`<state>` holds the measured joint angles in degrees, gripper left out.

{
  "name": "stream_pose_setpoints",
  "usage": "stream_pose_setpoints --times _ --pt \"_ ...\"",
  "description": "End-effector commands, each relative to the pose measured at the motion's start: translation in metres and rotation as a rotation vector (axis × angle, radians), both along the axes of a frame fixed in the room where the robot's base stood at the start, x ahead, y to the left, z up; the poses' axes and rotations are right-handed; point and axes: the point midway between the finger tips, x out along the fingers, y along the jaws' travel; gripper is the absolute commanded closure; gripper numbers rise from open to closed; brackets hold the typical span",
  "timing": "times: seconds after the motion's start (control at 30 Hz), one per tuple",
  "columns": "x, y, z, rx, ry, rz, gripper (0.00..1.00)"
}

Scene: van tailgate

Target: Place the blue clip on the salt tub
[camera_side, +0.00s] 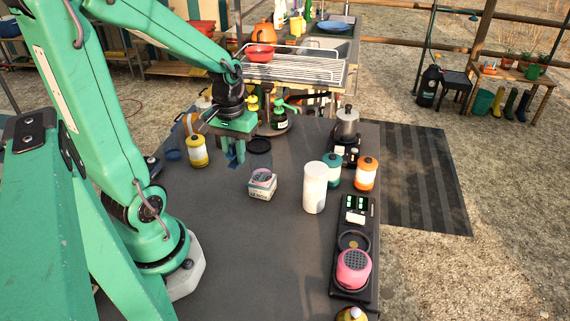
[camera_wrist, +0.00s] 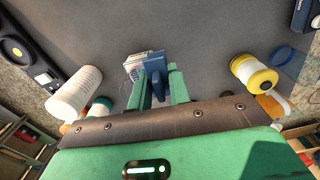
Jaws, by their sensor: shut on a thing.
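My gripper (camera_side: 237,150) is over the back left part of the dark tabletop, pointing down. It is shut on the blue clip (camera_side: 233,159). In the wrist view the blue clip (camera_wrist: 155,68) stands between the two green fingers. A small squarish white tub (camera_side: 262,190) with a printed label and a pinkish top stands to the right of and nearer than the gripper. It also shows in the wrist view (camera_wrist: 134,60), partly hidden behind the clip. I cannot read its label for certain. The clip and this tub look apart in the side view.
A tall white cylinder (camera_side: 315,188) stands right of the tub, with teal (camera_side: 332,166) and orange (camera_side: 366,174) canisters behind. A yellow canister (camera_side: 197,151) and blue ring (camera_side: 173,155) are left of the gripper. A black tray holds a pink round thing (camera_side: 353,268). The front middle is clear.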

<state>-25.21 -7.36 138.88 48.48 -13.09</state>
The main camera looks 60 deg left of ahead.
Motion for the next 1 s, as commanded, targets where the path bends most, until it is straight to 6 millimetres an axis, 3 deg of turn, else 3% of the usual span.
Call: stream_pose_setpoints --times 0.47,0.7,1.0 --pt "0.057 -0.065 0.042 0.000 -0.001 0.034 1.00" --pt "0.078 -0.112 0.067 0.000 -0.001 0.058 1.00" --pt "0.090 -0.176 0.098 0.000 0.000 0.089 1.00"
